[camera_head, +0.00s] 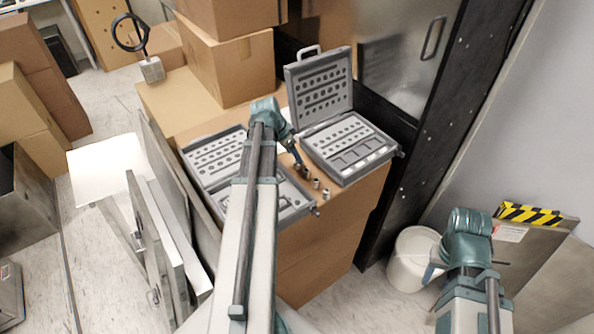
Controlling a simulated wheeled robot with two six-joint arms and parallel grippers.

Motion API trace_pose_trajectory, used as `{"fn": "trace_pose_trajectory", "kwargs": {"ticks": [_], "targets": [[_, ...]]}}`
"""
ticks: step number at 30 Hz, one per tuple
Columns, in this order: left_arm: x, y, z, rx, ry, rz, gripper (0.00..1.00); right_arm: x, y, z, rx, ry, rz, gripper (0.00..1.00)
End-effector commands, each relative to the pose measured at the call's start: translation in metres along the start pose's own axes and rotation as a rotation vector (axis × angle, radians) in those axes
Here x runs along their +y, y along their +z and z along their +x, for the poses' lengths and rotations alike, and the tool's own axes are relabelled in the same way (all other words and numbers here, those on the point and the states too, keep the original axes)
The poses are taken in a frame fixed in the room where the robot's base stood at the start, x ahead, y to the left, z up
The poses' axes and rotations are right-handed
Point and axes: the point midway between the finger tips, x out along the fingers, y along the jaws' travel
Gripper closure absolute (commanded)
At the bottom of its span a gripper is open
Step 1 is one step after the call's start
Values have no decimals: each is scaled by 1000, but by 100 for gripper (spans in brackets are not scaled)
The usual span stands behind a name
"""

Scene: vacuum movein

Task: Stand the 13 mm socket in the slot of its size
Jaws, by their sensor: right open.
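Several small metal sockets (316,184) stand in a short row on the cardboard box top, between two open grey cases. Their size marks are too small to read, so I cannot tell which is the 13 mm one. The right case (345,177) has a tray with round slots and larger rectangular recesses. The left case (190,163) also has rows of slots and is partly hidden by my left arm. My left gripper (298,160) points down near the sockets; its jaws are unclear. My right gripper (432,272) is open and low, in front of the white bucket, away from the sockets.
The right case's lid (322,85) stands raised at the back. Stacked cardboard boxes (232,70) rise behind. A dark metal cabinet (400,60) stands close on the right. A white bucket (408,250) is on the floor. Panels (165,235) lean at left.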

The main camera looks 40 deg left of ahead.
Motion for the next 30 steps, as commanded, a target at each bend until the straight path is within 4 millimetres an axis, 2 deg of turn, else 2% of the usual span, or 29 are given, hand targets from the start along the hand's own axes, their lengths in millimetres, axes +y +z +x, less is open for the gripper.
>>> {"fn": "trace_pose_trajectory", "kwargs": {"ticks": [8,21,30], "targets": [[0,0,6,0,0,0,36,0,0,5,0,0,-1,50],[-2,4,54,0,0,1,36,-5,-3,51,0,0,-1,50],[-2,3,53,0,0,0,38,-5,-3,50,0,0,-1,50]]}}
